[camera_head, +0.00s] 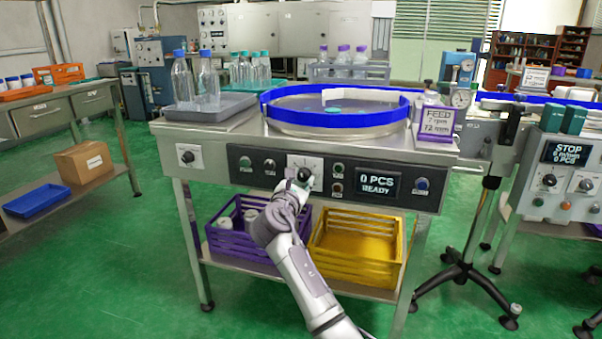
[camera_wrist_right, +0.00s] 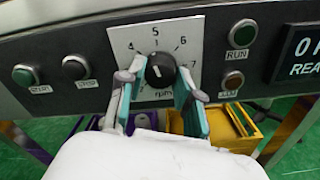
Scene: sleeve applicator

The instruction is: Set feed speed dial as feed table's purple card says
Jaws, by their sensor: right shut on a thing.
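The purple-framed card (camera_head: 436,122) stands at the right end of the feed table (camera_head: 210,135). It is headed FEED, with two rpm lines; the upper looks like 7 rpm and the lower like 72 rpm, in small print. The feed speed dial (camera_wrist_right: 160,70) is a black knob on a white scale plate marked rpm, with 4, 5, 6 and 7 readable. Its white pointer mark is small, and I cannot tell its exact reading. My right gripper (camera_wrist_right: 160,92) has its teal-padded fingers on both sides of the knob, shut on it; it also shows in the head view (camera_head: 300,185). My left gripper is out of view.
START and STOP buttons sit left of the dial, RUN (camera_wrist_right: 243,33) and JAM or similar (camera_wrist_right: 233,80) right. The display (camera_head: 378,184) reads 0 PCS READY. A blue-rimmed turntable (camera_head: 335,128) stands above. Purple and yellow crates (camera_head: 356,245) are below.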

